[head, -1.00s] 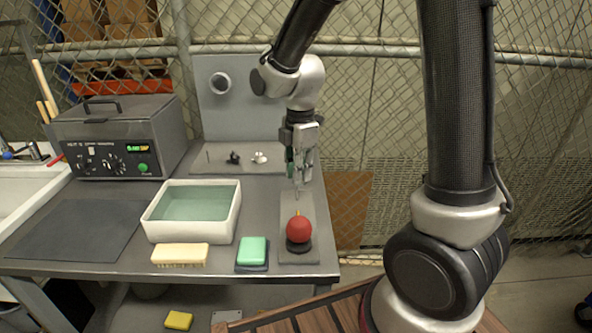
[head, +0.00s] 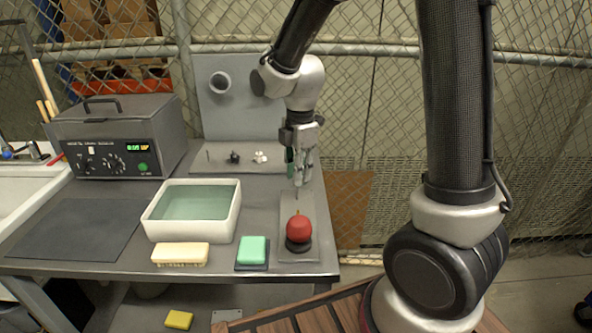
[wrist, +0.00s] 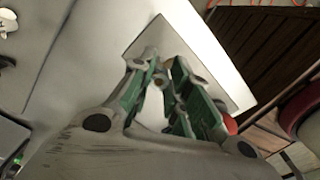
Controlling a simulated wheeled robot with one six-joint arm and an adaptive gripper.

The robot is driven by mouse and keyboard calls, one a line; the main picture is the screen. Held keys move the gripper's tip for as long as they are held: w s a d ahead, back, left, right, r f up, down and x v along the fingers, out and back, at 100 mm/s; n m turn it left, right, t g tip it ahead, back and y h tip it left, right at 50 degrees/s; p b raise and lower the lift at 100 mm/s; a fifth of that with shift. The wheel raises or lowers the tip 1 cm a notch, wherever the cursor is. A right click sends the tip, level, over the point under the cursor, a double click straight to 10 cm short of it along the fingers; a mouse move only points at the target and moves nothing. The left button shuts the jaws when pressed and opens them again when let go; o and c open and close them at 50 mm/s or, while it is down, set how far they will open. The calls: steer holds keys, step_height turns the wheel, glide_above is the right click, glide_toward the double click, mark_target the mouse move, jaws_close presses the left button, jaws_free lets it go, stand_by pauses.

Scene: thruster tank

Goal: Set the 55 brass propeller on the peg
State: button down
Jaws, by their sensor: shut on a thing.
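My gripper (head: 300,182) points down above the grey mat at the table's right side, behind the red ball. Its green-lined fingers (wrist: 165,95) are shut on a small brass-coloured thing (wrist: 167,64), which looks like the brass propeller. Most of it is hidden by the fingers, and I cannot read any number. A thin upright peg (head: 209,156) stands bare at the left of the back plate. Beside it are a black propeller (head: 234,158) and a white propeller (head: 260,157). My gripper is apart from the peg, to its right and nearer the front.
A red ball (head: 299,228) with a yellow tip sits on a black base on the mat (head: 300,254). A white water tank (head: 160,226), a brush (head: 180,254) and a green sponge (head: 252,250) lie left. A grey control box (head: 110,140) stands behind. The dark left mat (head: 75,228) is clear.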

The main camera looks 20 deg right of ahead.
steer(key=shift+f, duration=2.3)
stand_by(1.2)
steer(key=c, duration=1.3)
jaws_free()
steer(key=shift+r, duration=0.15)
steer(key=shift+r, duration=3.9)
